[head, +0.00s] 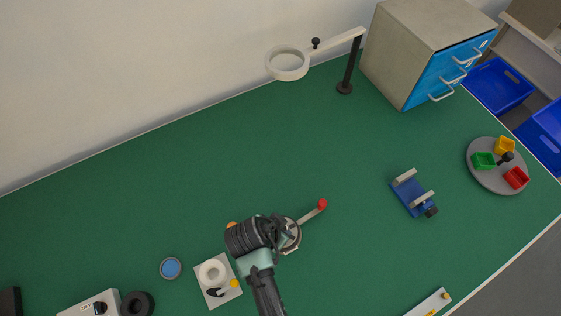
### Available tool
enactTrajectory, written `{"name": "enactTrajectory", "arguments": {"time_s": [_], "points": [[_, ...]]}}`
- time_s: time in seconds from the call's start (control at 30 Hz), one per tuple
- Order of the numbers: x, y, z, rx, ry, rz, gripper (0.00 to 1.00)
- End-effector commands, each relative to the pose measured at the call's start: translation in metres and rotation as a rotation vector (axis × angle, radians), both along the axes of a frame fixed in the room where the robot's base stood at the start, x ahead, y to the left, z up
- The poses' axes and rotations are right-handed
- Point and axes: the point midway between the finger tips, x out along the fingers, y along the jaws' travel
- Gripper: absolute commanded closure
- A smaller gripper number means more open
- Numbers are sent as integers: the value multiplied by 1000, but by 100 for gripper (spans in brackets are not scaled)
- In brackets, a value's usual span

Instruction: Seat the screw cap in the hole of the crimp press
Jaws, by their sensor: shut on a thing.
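My gripper (257,236) is over the front middle of the green bench, seen from above and behind. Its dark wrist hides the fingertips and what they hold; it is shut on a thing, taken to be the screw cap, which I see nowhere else. The crimp press (292,236) is a round metal body with a lever ending in a red ball, just right of my gripper. My wrist covers its left part, and its hole is hidden. I cannot tell whether the held thing touches the press.
A pale plate with a white ring (212,271) and a blue round dish (171,268) lie left of my arm. A blue vise-like fixture (411,197) and a grey turntable with coloured bins (480,178) stand right. A ring lamp (288,64) and drawer cabinet (405,55) stand behind.

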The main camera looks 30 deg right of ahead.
Motion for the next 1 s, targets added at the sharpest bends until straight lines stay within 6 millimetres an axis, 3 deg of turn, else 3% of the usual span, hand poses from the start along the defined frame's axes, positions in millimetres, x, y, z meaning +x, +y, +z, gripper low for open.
{"name": "enactTrajectory", "arguments": {"time_s": [1.0], "points": [[0,0,-10,0,0,0,100]]}}
